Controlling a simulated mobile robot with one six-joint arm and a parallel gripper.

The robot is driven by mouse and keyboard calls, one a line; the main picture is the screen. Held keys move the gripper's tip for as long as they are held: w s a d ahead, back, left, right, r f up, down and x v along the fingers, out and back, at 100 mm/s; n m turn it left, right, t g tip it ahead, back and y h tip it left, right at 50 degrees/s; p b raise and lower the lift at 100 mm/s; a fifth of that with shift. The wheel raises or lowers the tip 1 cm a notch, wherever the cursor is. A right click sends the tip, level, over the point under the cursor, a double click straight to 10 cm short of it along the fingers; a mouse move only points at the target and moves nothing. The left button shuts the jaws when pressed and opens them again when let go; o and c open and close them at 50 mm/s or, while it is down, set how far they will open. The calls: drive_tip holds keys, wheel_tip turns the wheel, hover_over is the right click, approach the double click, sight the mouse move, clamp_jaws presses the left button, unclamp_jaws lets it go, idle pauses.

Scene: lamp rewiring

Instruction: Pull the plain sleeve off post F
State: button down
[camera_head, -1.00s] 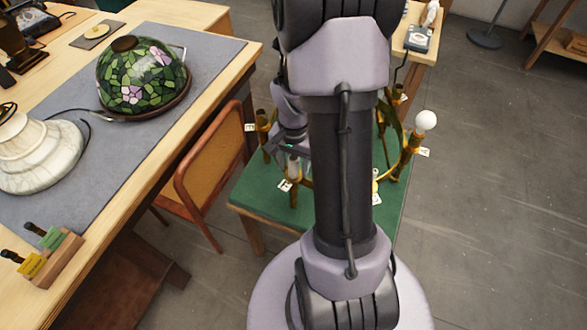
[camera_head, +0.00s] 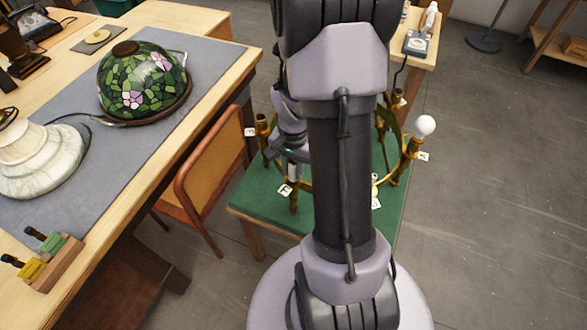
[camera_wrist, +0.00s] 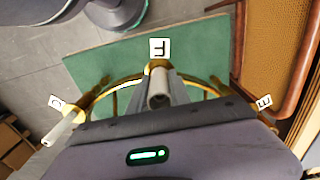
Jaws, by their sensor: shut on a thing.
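The plain sleeve (camera_wrist: 160,97) is a pale grey-white tube, seen nearly end-on in the wrist view beside the F label (camera_wrist: 159,49). It stands upright around post F on the brass lamp ring (camera_wrist: 125,84). My gripper (camera_wrist: 161,84) is shut on the sleeve, with a finger on each side. In the head view, my gripper (camera_head: 291,155) is at the top of post F (camera_head: 294,199), above its F label (camera_head: 285,191).
The lamp stands on a green-topped table (camera_head: 257,201). Another arm carries a white bulb (camera_head: 425,125). A post labelled E (camera_wrist: 264,101) and one with a white sleeve (camera_wrist: 62,131) flank post F. A chair (camera_head: 212,170) and a workbench (camera_head: 150,170) are at left.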

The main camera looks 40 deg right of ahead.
wheel_tip(320, 180, up, 10)
drive_tip(key=p, duration=0.7)
drive_tip(key=shift+f, duration=0.35)
